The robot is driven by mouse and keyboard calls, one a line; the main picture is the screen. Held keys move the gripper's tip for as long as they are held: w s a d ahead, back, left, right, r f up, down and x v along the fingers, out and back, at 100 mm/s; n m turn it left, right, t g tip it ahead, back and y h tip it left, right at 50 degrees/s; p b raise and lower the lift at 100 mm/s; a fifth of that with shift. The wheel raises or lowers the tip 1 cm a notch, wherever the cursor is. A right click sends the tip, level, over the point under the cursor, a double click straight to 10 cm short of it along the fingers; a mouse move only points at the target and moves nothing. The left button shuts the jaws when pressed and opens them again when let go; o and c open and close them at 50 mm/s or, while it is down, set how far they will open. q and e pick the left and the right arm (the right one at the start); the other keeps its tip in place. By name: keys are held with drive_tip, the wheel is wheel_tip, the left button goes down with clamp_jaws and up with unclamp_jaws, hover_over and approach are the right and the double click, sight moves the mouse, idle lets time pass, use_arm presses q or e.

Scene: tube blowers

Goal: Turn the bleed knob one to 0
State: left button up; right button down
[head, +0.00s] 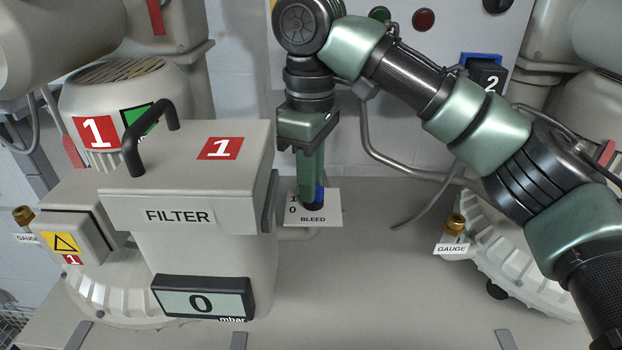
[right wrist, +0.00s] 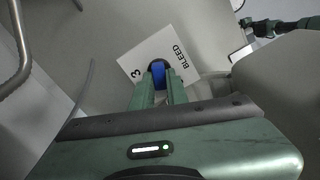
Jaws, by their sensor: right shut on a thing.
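The bleed knob has a blue part and a black end. In the head view the bleed knob (head: 319,194) shows at the fingertips, in front of the white BLEED plate (head: 328,218). My right gripper (head: 311,200) points down and is shut on the knob. In the right wrist view the knob (right wrist: 158,72) sits between the two green fingers of the gripper (right wrist: 157,84). On the plate (right wrist: 178,50) there, a 3 is readable; in the head view a 1 and a 0 show. The knob's exact setting is partly hidden by the fingers.
A bent pipe (head: 400,168) runs at the right. A small green and dark arm part (right wrist: 285,26), perhaps my left arm, shows in the right wrist view.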

drive_tip(key=c, duration=1.4)
unclamp_jaws()
wheel_tip(320, 180, up, 8)
drive_tip(key=shift+a+f, duration=0.1)
drive_tip(key=shift+f, duration=0.1)
